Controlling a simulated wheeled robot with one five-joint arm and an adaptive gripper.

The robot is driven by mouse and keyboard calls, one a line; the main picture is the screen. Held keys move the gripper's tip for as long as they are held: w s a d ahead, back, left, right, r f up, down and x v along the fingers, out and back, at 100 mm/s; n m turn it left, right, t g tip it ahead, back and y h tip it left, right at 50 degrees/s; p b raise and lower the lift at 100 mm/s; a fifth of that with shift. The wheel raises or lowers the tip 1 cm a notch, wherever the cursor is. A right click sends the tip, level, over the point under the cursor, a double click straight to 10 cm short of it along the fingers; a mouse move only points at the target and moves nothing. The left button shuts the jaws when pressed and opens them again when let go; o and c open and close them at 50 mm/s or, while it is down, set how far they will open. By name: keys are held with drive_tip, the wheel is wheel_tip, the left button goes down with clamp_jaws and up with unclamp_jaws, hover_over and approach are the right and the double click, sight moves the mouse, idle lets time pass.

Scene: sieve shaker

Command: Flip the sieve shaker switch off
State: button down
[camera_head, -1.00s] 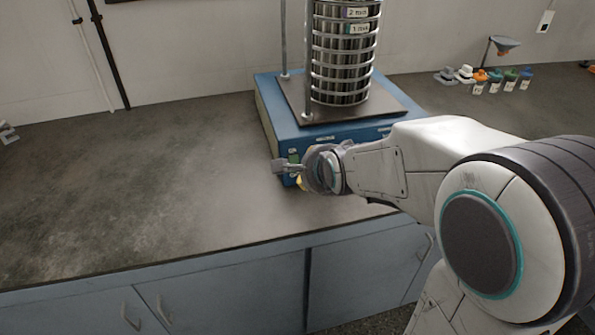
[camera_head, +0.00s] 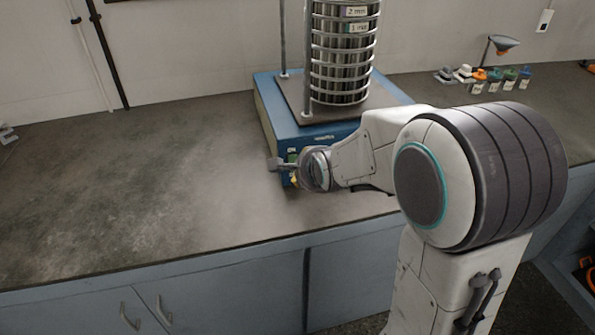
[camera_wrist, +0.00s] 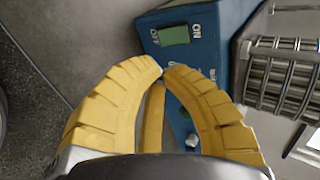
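The sieve shaker is a blue box (camera_head: 275,118) with a stack of metal sieves (camera_head: 340,60) on top, standing on the counter. Its green rocker switch (camera_wrist: 174,35) shows in the wrist view, between an "OFF" label on the left and an "ON" label on the right. In the head view the switch (camera_head: 292,157) is a small green patch at the front left corner of the box. My gripper (camera_wrist: 164,70) has yellow fingers with their tips together, empty, just short of the switch in the wrist picture. I cannot tell whether it touches the panel.
A small pale knob (camera_wrist: 192,140) sits on the same panel, beside my right finger. The grey counter (camera_head: 130,180) is clear to the left of the shaker. Small coloured bottles (camera_head: 495,80) stand at the back right. Blue cabinets (camera_head: 220,285) are below the counter.

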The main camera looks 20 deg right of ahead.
drive_tip(key=x, duration=0.9)
drive_tip(key=shift+f, duration=0.15)
